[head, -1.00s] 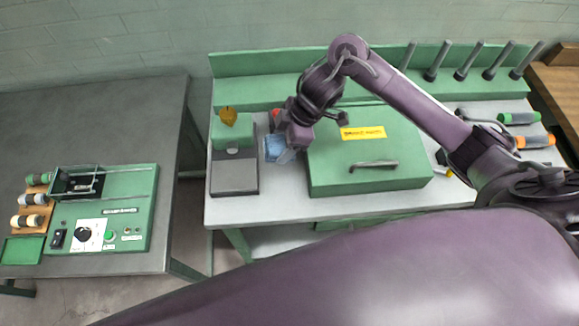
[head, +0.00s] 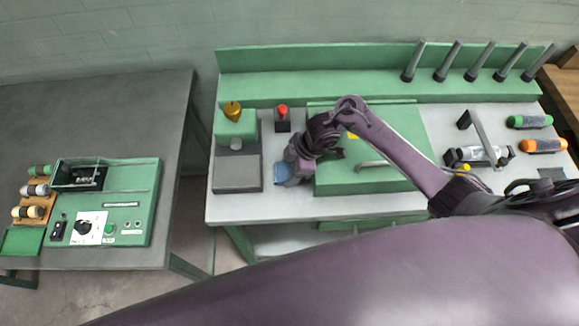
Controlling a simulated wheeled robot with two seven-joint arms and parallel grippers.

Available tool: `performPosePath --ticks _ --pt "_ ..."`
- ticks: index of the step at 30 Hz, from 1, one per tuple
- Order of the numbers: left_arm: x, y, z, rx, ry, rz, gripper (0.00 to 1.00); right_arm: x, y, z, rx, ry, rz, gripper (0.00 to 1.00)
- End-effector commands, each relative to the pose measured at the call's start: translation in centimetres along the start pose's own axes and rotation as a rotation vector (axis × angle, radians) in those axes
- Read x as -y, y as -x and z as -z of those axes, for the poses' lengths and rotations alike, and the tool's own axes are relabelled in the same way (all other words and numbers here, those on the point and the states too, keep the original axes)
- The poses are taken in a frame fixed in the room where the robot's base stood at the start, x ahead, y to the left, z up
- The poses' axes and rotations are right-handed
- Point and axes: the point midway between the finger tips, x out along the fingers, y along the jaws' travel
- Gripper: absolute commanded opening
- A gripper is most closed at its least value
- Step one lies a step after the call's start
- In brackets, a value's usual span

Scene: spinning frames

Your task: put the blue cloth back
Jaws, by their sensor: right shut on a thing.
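The blue cloth (head: 283,181) is small and shows at the tip of my right gripper (head: 287,174), in the gap between the dark grey pad and the green box (head: 385,180). My right gripper is shut on the cloth, low over the bench near its front edge. The gripper's fingers are partly hidden by its own wrist. I cannot tell whether the cloth touches the bench top. My left gripper is not in view.
A green block with a gold knob (head: 232,110) and dark pad (head: 237,172) stands left of the cloth. A red-topped button (head: 282,112) is behind it. Several dark posts (head: 478,62) line the back. Green (head: 529,121) and orange-handled (head: 543,146) tools lie right. A separate grey table (head: 120,110) stands left.

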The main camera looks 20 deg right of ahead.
Motion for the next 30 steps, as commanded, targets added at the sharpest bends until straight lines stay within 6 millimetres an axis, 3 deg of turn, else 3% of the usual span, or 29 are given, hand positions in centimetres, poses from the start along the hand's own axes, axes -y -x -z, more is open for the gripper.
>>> performPosePath --ticks 8,9,13,23,26,30 --pt "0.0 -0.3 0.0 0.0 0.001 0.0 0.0 0.0 -0.3 -0.1 0.0 0.0 0.0 0.42" --pt "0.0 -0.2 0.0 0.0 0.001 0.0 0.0 0.0 -0.3 -0.1 0.0 0.0 0.0 0.67" --pt "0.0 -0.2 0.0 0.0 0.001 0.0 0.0 0.0 -0.2 -0.1 0.0 0.0 0.0 0.84" --pt "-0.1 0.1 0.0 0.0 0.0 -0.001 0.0 0.0 0.1 0.1 -0.001 0.0 0.0 0.85" --pt "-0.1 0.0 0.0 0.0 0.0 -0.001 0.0 -0.1 0.9 0.0 -0.001 0.001 -0.002 0.85" --pt "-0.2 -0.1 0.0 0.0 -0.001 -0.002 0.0 -0.1 3.5 0.0 0.001 0.004 -0.004 0.85"
